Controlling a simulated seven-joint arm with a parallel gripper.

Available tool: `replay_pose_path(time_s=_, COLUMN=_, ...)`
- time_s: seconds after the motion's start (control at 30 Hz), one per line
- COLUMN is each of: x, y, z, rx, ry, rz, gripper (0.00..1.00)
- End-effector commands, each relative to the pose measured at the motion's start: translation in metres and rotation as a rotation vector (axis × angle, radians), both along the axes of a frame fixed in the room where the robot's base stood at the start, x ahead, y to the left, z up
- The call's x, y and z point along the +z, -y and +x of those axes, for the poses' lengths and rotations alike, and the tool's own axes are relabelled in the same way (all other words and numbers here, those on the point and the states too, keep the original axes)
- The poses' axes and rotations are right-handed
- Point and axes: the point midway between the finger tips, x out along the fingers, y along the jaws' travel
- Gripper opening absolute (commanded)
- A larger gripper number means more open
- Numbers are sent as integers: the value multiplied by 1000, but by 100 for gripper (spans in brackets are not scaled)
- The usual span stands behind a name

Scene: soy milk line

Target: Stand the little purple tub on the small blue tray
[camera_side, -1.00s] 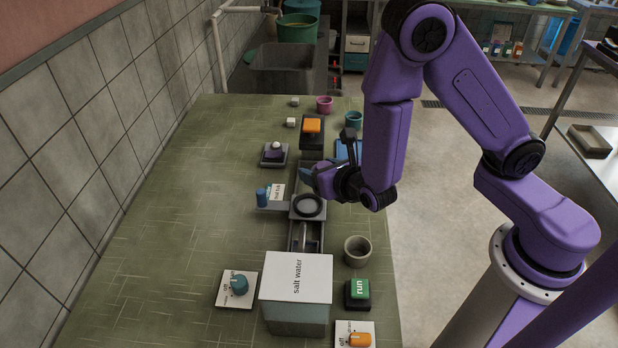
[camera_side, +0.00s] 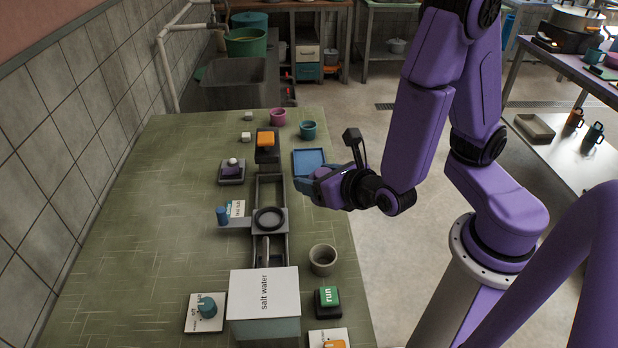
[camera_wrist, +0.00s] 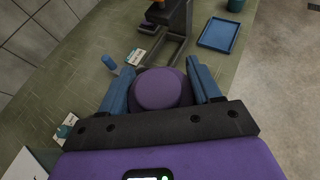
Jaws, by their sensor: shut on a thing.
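My gripper (camera_side: 312,183) is shut on the little purple tub (camera_wrist: 161,89). In the wrist view the round purple top sits between the two blue fingers (camera_wrist: 160,70). In the side view the tub is mostly hidden by my gripper. The small blue tray (camera_side: 308,156) lies flat on the right part of the green table and looks empty. My gripper is near its front edge, and the tub is apart from the tray. The tray also shows at the upper right of the wrist view (camera_wrist: 217,34).
The rail carriage with a dark ring (camera_side: 270,219) is left of my gripper. A grey cup (camera_side: 322,260), the salt water box (camera_side: 265,300) and the green run button (camera_side: 328,296) are nearer. A teal cup (camera_side: 308,130) and a magenta cup (camera_side: 278,117) stand behind the tray.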

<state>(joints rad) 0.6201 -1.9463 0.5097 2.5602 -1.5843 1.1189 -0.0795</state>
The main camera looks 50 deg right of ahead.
Motion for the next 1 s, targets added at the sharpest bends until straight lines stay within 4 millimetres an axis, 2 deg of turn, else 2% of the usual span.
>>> replay_pose_path(time_s=0.17, x=2, y=4, z=-2, rx=-11, ry=1, rz=0, gripper=32)
replay_pose_path(time_s=0.37, x=-1, y=21, z=17, rx=-92, ry=2, rz=-3, gripper=32)
replay_pose_path(time_s=0.7, x=-8, y=72, z=57, rx=-301, ry=6, rz=-6, gripper=32)
replay_pose_path(time_s=1.0, x=-16, y=123, z=79, rx=-485, ry=5, rz=-6, gripper=32)
